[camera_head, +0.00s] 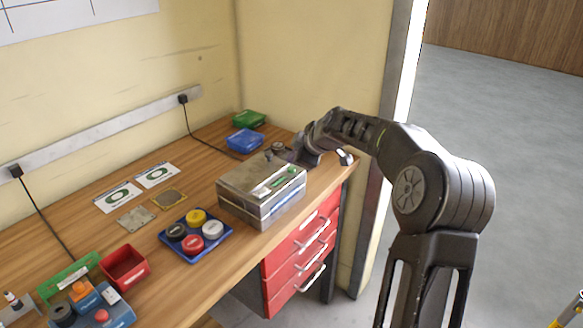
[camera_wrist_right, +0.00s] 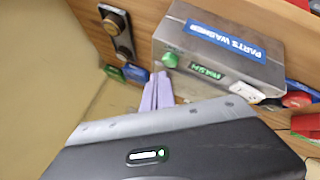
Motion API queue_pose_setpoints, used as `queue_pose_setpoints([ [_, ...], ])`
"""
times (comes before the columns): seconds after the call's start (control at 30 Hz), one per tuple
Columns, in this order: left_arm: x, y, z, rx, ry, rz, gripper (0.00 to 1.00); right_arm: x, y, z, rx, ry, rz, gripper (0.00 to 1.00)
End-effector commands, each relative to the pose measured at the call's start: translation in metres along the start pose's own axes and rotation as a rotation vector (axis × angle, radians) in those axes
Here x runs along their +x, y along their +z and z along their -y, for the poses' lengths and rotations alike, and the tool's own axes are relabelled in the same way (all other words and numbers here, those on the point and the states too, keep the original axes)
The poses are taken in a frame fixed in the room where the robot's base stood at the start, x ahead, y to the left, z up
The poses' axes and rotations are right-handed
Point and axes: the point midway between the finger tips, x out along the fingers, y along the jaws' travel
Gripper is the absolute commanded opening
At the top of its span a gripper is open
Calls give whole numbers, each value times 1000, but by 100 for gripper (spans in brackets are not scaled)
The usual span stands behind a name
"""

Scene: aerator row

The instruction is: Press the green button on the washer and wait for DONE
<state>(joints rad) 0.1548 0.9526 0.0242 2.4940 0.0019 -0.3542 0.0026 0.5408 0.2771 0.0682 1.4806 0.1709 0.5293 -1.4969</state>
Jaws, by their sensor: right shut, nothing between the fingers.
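The parts washer (camera_head: 245,183) is a grey metal box near the right end of the bench. In the right wrist view the washer (camera_wrist_right: 215,45) shows a blue PARTS WASHER label, a round green button (camera_wrist_right: 170,60) and a green WASH label (camera_wrist_right: 206,70). My right gripper (camera_wrist_right: 157,80) is shut and empty, its pale fingertips close to the button; I cannot tell whether they touch it. In the head view the right gripper (camera_head: 297,156) is at the washer's far right edge, partly hidden. No DONE text is readable. My left gripper is not in view.
Blue (camera_head: 245,140) and green (camera_head: 250,118) bins stand behind the washer. A blue tray (camera_head: 171,246) with several coloured round pieces and a red bin (camera_head: 124,267) are to its left. Red drawers (camera_head: 300,255) are below.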

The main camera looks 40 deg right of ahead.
Motion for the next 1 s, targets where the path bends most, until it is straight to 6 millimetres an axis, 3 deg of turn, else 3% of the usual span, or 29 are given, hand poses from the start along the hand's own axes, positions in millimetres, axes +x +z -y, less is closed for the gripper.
queue_pose_setpoints([
  [0.37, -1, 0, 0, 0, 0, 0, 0, -2, -2, -1, -1, 0, 0, 0],
  [1.0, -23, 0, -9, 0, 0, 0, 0, -36, -26, -26, -1, 0, 0, 0],
])
